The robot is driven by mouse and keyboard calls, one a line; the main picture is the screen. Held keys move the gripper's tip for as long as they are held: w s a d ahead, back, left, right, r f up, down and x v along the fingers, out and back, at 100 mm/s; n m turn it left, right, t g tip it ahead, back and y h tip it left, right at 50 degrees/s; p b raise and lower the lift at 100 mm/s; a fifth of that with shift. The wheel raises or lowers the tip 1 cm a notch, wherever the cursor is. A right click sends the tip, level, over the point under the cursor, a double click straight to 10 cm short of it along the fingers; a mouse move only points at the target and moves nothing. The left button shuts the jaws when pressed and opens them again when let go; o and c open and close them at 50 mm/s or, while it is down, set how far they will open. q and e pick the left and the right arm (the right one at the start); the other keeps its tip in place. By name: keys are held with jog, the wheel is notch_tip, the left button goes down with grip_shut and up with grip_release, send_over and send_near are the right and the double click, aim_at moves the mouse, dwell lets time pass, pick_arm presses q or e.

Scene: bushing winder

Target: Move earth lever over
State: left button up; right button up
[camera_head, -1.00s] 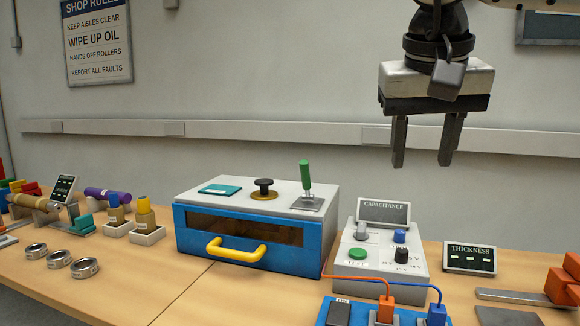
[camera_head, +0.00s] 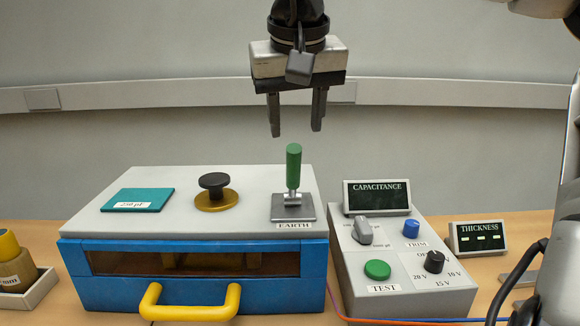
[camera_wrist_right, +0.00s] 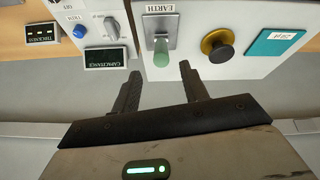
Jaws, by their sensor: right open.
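The earth lever (camera_head: 293,166) has a green handle and stands nearly upright on a metal plate labelled EARTH, at the right end of the grey-topped blue box (camera_head: 195,252). My right gripper (camera_head: 297,132) is open and empty, pointing down just above and apparently behind the handle. In the right wrist view the green handle (camera_wrist_right: 161,54) shows ahead of the two open fingers (camera_wrist_right: 161,88), not between them. My left gripper is not in view.
A black knob on a brass base (camera_head: 215,192) and a teal card (camera_head: 138,199) sit on the box top. A yellow handle (camera_head: 190,312) projects in front. The capacitance unit (camera_head: 400,262) stands close at right, with a thickness display (camera_head: 477,238) beyond.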

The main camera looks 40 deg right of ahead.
aim_at(293, 184)
jog(key=x, duration=1)
jog(key=shift+w+f, duration=0.25)
jog(key=shift+w, duration=0.05)
grip_shut()
